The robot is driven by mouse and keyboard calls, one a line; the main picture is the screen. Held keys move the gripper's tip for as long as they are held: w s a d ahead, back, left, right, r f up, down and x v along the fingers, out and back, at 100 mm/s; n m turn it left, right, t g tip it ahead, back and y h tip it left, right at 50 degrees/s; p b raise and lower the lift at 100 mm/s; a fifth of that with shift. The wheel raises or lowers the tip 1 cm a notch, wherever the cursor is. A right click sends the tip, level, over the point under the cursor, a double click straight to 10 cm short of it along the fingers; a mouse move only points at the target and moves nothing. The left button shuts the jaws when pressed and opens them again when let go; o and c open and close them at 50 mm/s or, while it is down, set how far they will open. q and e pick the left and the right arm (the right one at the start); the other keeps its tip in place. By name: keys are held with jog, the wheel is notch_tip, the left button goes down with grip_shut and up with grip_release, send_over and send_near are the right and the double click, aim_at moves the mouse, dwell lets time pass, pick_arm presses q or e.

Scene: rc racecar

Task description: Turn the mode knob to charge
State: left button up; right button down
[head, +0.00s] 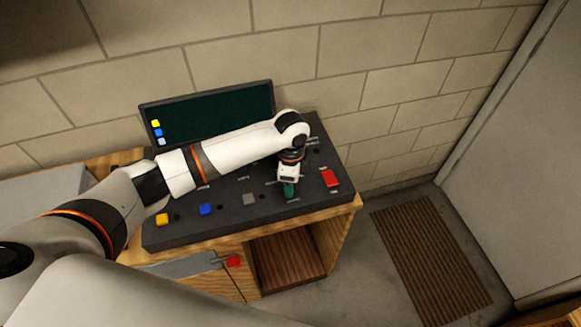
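A dark grey control panel (228,221) lies on a wooden cabinet. My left arm reaches across it from the left, and my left gripper (289,183) points down over its right part. A small teal piece (290,190) shows right at the fingertips, and it may be the mode knob. The gripper covers most of this spot. I cannot tell whether the fingers are open or shut on it. Small pale markings lie around this spot, too small to read. My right gripper is not in view.
The panel carries yellow (162,220), blue (206,209), grey (249,198) and red (330,178) buttons. A dark screen (215,112) stands behind against the brick wall. A red piece (233,261) is at the cabinet front. A brown mat (430,258) lies on the floor at right.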

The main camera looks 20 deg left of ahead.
pick_arm(q)
notch_tip(320, 180, up, 11)
jog(key=b, duration=0.2)
jog(key=shift+f+b, duration=0.15)
jog(key=shift+b, duration=0.25)
